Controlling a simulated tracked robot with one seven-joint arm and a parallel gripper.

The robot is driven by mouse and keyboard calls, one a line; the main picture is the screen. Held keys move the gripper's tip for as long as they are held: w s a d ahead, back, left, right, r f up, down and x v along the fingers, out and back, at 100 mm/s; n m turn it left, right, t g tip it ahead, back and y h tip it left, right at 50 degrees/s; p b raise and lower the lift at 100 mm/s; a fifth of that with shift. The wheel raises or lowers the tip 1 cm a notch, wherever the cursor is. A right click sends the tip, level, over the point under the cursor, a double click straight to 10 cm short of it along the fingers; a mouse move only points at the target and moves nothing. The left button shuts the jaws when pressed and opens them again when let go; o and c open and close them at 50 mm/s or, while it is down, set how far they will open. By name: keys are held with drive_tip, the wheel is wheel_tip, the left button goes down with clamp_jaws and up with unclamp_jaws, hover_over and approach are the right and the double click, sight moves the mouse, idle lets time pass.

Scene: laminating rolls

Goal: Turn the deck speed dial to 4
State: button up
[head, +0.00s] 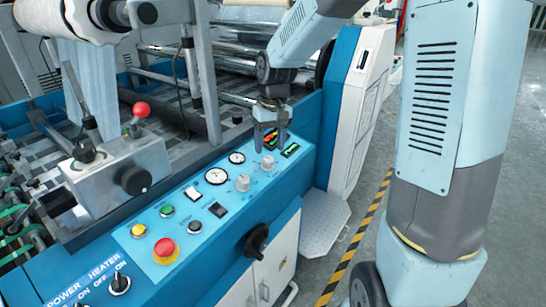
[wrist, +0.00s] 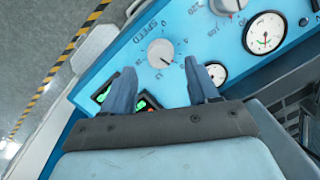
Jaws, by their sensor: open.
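The deck speed dial (wrist: 162,53) is a pale grey round knob on the blue panel, with the word SPEED printed beside it in the wrist view. It appears in the head view as the knob (head: 267,162) closest to the displays. Its scale numbers are too small to read surely, so I cannot tell its setting. My gripper (wrist: 160,69) is open and empty, its two blue fingers apart. In the wrist view the dial lies just beyond the gap between the fingertips. In the head view my gripper (head: 270,147) is over the panel near the dial; contact is not visible.
A second grey knob (head: 242,183) and two round gauges (head: 216,176) sit nearby. Lit displays (head: 291,150) lie beside the fingers, partly hidden. A red emergency button (head: 165,250), small buttons and switches stand toward the panel's near end. A black handwheel (head: 256,241) sticks out in front.

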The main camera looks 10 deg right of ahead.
sight(269, 158)
drive_tip(key=shift+a+f, duration=0.2)
drive_tip(key=shift+f, duration=2.25)
